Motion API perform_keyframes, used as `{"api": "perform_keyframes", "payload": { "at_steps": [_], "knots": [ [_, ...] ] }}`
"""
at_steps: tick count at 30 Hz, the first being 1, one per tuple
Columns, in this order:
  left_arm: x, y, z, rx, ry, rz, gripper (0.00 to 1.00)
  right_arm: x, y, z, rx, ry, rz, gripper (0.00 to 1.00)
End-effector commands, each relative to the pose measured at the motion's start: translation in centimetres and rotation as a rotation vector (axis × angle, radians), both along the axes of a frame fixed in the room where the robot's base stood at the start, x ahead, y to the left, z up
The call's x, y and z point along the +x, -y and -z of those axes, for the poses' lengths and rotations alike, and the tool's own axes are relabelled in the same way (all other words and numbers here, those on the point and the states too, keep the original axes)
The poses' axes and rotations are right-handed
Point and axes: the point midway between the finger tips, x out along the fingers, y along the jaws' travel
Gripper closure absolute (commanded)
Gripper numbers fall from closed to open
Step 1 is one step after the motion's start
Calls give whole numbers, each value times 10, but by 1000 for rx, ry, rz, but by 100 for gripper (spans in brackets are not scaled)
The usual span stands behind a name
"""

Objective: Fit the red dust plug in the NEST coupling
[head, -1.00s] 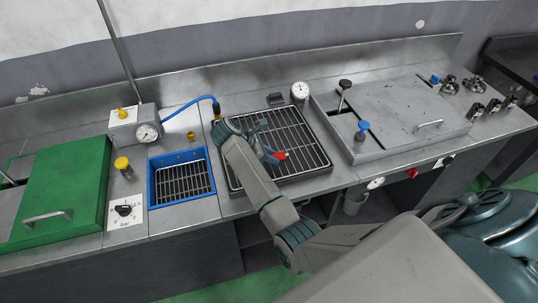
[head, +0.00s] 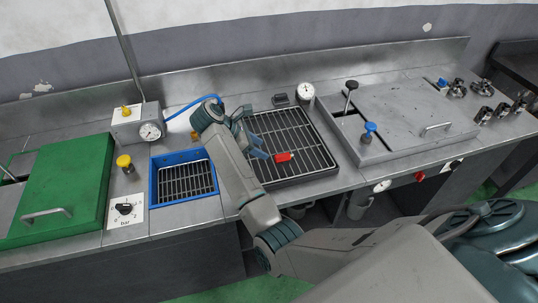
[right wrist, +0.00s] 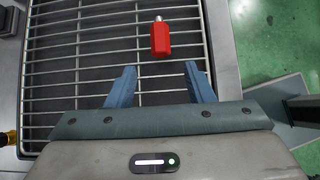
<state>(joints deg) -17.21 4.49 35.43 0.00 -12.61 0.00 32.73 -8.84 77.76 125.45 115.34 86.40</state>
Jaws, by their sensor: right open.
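The red dust plug (head: 284,157) lies on the wire rack of the metal tray (head: 329,161) in the head view. In the right wrist view the plug (right wrist: 161,40) is a red block with a short silvery end pointing away from me. My right gripper (head: 261,147) is over the rack, just left of the plug. In the right wrist view its blue fingers (right wrist: 160,72) are spread and empty, with the plug just beyond the gap between the tips. I cannot tell which fitting is the NEST coupling. My left gripper is out of view.
A blue-rimmed basin (head: 153,187) and green lid (head: 69,185) lie left. A gauge box (head: 130,129) with a blue hose (head: 187,107) stands behind. Right are a raised metal cover (head: 405,112) with a blue-topped knob (head: 369,129) and several metal fittings (head: 457,89).

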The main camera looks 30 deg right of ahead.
Motion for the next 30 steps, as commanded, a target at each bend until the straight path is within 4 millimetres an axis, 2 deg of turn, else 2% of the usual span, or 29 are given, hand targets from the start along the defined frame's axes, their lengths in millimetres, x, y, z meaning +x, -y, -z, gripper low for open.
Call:
{"api": "perform_keyframes", "payload": {
  "at_steps": [1, 6, 12, 22, 26, 30],
  "knots": [
    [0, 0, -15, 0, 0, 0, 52, 1, -6, -13, 1, -2, -1, 52],
    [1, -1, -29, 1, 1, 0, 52, 4, -20, -27, 0, -4, -1, 52],
    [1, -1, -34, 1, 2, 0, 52, 6, -28, -33, -1, -2, 0, 52],
    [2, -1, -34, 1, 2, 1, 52, 7, -28, -32, -2, -1, -1, 52],
    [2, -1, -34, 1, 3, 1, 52, 9, -16, -31, -49, 23, -42, 52],
    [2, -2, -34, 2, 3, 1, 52, 15, 21, -37, -222, 85, -194, 52]
  ]
}}
